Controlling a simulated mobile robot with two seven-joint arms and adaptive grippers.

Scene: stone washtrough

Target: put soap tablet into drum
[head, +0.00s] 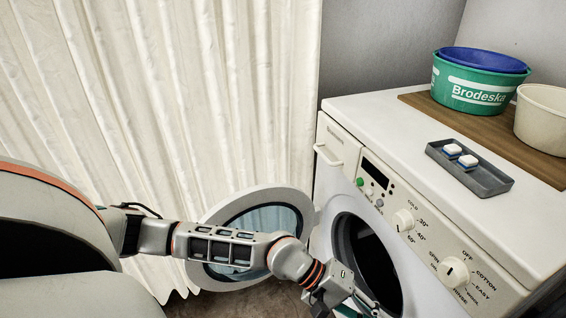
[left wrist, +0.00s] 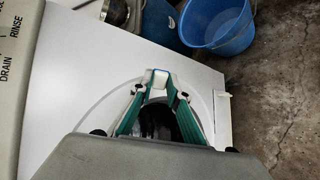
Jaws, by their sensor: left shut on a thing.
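The washing machine (head: 350,150) stands at the right with its round door (head: 225,270) swung open to the left. The dark drum opening (head: 375,265) is at its front. My left gripper (left wrist: 160,85) is shut on a white soap tablet (left wrist: 160,73). In the left wrist view the tablet sits between the fingertips, with the dark drum opening (left wrist: 155,122) partly showing between the fingers. In the head view the left gripper is low by the opening, and the tablet cannot be made out. Two more white-and-blue tablets (head: 460,156) sit in a grey tray (head: 489,183). My right gripper is out of view.
Green and blue basins (head: 480,80) and a cream tub (head: 542,118) stand on a wooden board (head: 480,128) atop the machine. A pale curtain (head: 170,110) hangs at left. A blue bucket (left wrist: 215,28) stands on the floor in the wrist view.

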